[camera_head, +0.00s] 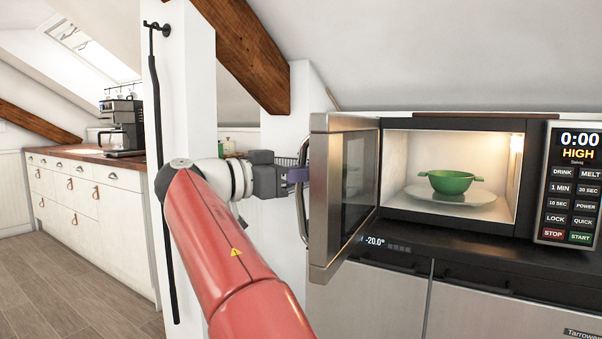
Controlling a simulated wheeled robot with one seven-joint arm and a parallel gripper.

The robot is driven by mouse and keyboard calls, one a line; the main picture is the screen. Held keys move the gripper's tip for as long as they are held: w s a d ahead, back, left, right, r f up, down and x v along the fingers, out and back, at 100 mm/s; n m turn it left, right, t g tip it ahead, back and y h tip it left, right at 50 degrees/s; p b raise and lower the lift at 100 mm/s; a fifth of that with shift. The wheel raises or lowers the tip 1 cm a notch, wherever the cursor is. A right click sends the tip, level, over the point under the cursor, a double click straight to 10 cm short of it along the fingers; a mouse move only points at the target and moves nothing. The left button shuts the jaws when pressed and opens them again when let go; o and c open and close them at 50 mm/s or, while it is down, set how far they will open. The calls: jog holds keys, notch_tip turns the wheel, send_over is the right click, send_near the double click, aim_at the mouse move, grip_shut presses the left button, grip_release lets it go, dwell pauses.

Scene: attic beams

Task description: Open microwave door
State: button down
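The microwave (462,119) stands on the counter at the right, its inside lit. Its door (328,190) is swung wide open to the left, standing out toward me. My gripper (299,175) is at the outer face of the door, near its upper left part. The fingertips are small and partly lost against the door, so I cannot tell if they touch it or are open or shut. Inside the microwave a green bowl (449,182) sits on a pale round plate (484,207).
A white post (190,80) with a black rod (157,170) on it stands left of my arm. A coffee machine (122,128) stands on a wooden worktop (85,153) at the back left. Floor (70,270) is clear at the lower left. Steel-fronted units (370,300) stand below the microwave.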

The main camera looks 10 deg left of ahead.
jog(key=c, duration=1.4)
grip_release()
jog(key=shift+w, duration=0.1)
jog(key=p+v, duration=0.1)
jog(key=v, duration=0.6)
jog(key=shift+s+a+f, duration=0.1)
jog(key=shift+s+a, duration=0.15)
jog(key=shift+s, duration=0.05)
jog(key=shift+s, duration=0.1)
